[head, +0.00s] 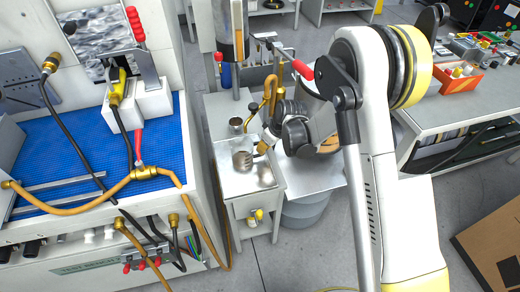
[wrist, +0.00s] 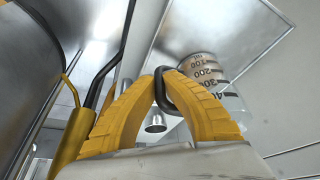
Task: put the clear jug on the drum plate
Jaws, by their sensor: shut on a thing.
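The clear jug (head: 242,160), with dark measuring marks, is over the small metal stand's top in the head view; whether it touches the top I cannot tell. In the wrist view the jug (wrist: 205,72) is just beyond and right of my fingertips. My gripper (wrist: 163,82) has its yellow fingers closed on a dark loop that looks like the jug's handle. In the head view my gripper (head: 259,148) is at the jug's right side. The drum plate (head: 325,178) is a flat grey sheet on a grey drum (head: 306,213), right of the stand and partly hidden by my arm.
A metal cup (head: 236,125) stands behind the jug. Orange hoses and a tall clear cylinder (head: 238,35) rise at the back of the stand (head: 238,185). A washer bench with blue matting (head: 60,150) is close on the left. A cardboard box (head: 495,245) lies at lower right.

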